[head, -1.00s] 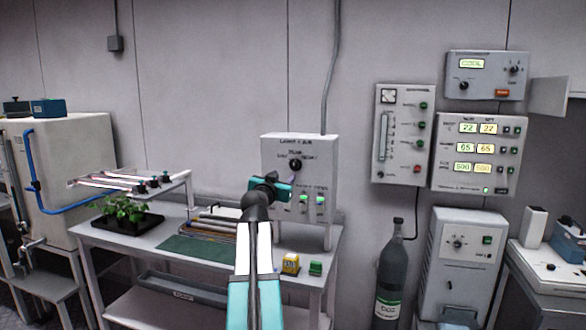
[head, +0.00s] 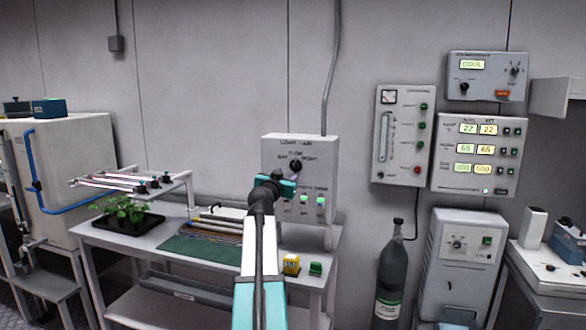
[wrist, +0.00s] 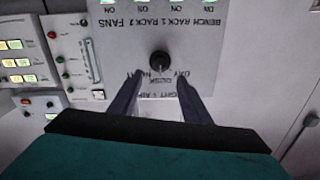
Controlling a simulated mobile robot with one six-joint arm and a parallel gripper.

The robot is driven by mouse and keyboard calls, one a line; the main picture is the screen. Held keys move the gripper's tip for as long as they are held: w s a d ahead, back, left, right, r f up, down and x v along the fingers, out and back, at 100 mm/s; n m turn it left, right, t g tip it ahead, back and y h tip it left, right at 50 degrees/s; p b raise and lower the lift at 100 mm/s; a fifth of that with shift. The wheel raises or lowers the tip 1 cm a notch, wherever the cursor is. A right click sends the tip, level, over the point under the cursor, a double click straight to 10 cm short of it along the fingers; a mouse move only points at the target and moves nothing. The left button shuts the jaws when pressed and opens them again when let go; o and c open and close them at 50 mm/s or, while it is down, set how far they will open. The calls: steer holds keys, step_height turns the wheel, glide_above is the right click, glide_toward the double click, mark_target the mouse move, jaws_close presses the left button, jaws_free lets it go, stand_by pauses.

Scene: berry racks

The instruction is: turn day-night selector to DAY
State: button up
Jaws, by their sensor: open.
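The day-night selector is a round black knob (head: 296,165) on the upper front of a pale grey light control box (head: 272,150). In the wrist view, which is upside down, the knob (wrist: 160,61) lies just beyond my fingertips, between their lines. DAY is printed to its right there, NIGHT to its left and DUSK below. The knob's pointer is too small to read surely. My gripper (wrist: 159,80) is open and empty, with one dark finger on each side. In the head view my gripper (head: 283,186) is just below the knob; contact cannot be told.
Green-lit rack and fan switches (head: 320,203) sit below the knob. The bench (head: 140,245) holds a plant tray (head: 125,223), a yellow block (head: 291,264) and a green block (head: 315,269). A dark gas bottle (head: 392,275) and wall panels (head: 403,135) stand to the right.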

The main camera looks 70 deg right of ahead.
mark_target(295, 166)
steer(key=shift+w+d+p, duration=0.2)
steer(key=shift+d+p, duration=0.45)
steer(key=shift+d, duration=1.8)
steer(key=shift+w+d+p, duration=0.2)
steer(key=shift+d+p, duration=0.4)
steer(key=shift+d, duration=1.8)
steer(key=c, duration=1)
